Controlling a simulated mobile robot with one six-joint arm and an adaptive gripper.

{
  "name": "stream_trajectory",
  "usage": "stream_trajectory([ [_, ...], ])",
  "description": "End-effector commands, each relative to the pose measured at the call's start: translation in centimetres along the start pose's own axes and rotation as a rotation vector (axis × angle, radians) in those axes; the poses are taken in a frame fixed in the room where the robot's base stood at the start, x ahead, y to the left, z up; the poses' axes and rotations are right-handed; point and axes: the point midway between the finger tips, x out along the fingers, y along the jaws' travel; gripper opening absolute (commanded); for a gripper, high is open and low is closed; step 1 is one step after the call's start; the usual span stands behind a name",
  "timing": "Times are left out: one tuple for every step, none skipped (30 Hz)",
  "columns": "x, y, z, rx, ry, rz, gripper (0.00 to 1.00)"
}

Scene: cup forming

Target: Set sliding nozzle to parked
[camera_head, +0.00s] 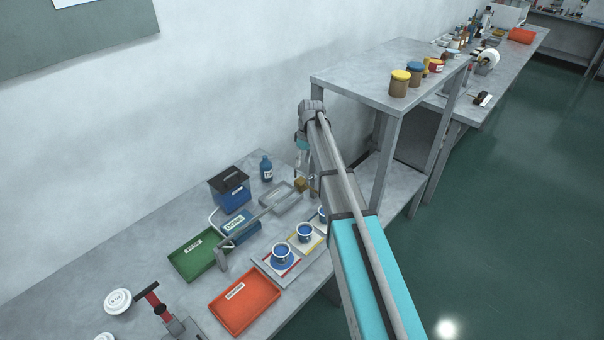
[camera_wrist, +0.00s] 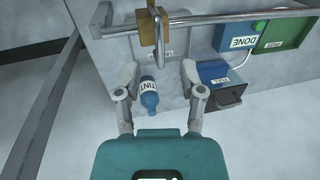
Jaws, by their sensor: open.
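The sliding nozzle is a brass block (camera_wrist: 150,27) on a grey rail (camera_wrist: 225,20) in the wrist view, with a grey loop-shaped part hanging from it. In the head view the brass block (camera_head: 300,184) sits toward the far right end of the rail, partly crowded by my arm. My gripper (camera_wrist: 159,74) is open and empty, its two fingers spread apart. In the wrist picture the nozzle appears above and between the fingertips, with no visible contact. A label on a grey plate (camera_wrist: 168,48) behind the nozzle is too small to read.
A blue TINT bottle (camera_wrist: 149,95) shows between the fingers. A dark-lidded blue box (camera_head: 231,190), a blue DONE tray (camera_head: 240,226), a green tray (camera_head: 196,254) and an orange tray (camera_head: 245,302) surround the rail. Blue-filled cups (camera_head: 282,253) stand nearby. A raised shelf (camera_head: 365,72) is at right.

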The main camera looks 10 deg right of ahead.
Motion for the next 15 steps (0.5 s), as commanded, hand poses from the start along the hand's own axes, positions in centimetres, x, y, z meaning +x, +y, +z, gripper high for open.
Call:
stream_trajectory([
  [0.8, 0.1, 0.0, 0.0, 0.0, 0.0, 0.51],
  [1.0, 0.1, 0.0, 0.0, 0.0, 0.0, 0.51],
  [1.4, 0.1, 0.0, 0.0, 0.0, 0.0, 0.51],
  [1.6, 0.1, 0.0, 0.0, 0.0, 0.0, 0.51],
  [1.8, 0.1, 0.0, 0.0, 0.0, 0.0, 0.51],
  [2.1, 0.1, 0.0, 0.0, 0.0, 0.0, 0.51],
  [2.2, 0.1, 0.0, 0.001, 0.0, 0.0, 0.51],
  [2.4, 0.1, 0.0, 0.001, 0.0, 0.0, 0.51],
  [2.6, 0.1, 0.0, 0.001, 0.0, 0.0, 0.51],
  [2.8, 0.1, 0.0, 0.001, 0.0, 0.0, 0.51],
  [2.9, 0.1, 0.0, 0.001, 0.0, 0.0, 0.51],
  [3.1, 0.1, 0.0, 0.001, 0.0, 0.0, 0.51],
  [3.2, 0.1, 0.0, 0.001, 0.0, 0.0, 0.51],
  [3.2, 0.1, 0.0, 0.001, 0.0, 0.0, 0.51],
  [3.3, 0.1, 0.0, 0.001, 0.0, 0.0, 0.51],
])
